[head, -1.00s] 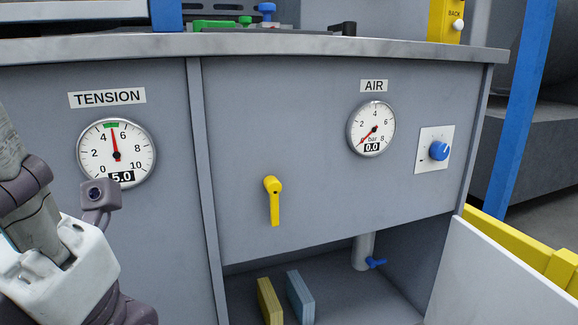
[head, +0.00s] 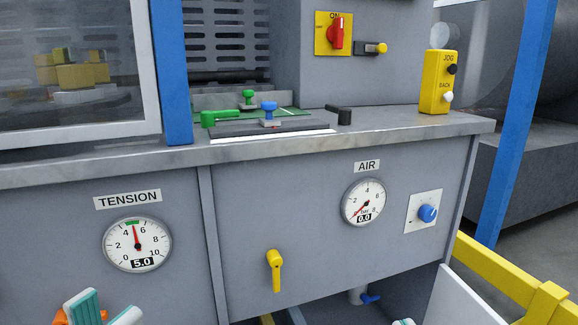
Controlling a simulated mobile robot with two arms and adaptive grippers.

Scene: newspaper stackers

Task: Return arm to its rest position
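My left gripper (head: 107,314) shows at the bottom left edge, below the TENSION gauge (head: 137,244). Its two white fingers with teal pads stand apart with nothing seen between them. The rest of it is cut off by the frame. A small white and teal tip at the bottom edge, right of the middle, looks like part of my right gripper (head: 403,322). Too little of it shows to tell its state. The yellow lever (head: 275,270) on the grey panel points down, with neither gripper near it. The AIR gauge (head: 364,203) reads 0.0 and the TENSION gauge 5.0.
A grey worktop (head: 300,141) runs above the panel, with green and blue clamps on it. A blue knob (head: 427,213) sits right of the AIR gauge. A yellow JOG/BACK box (head: 438,82) stands on the worktop. A yellow rail (head: 500,272) is at the lower right.

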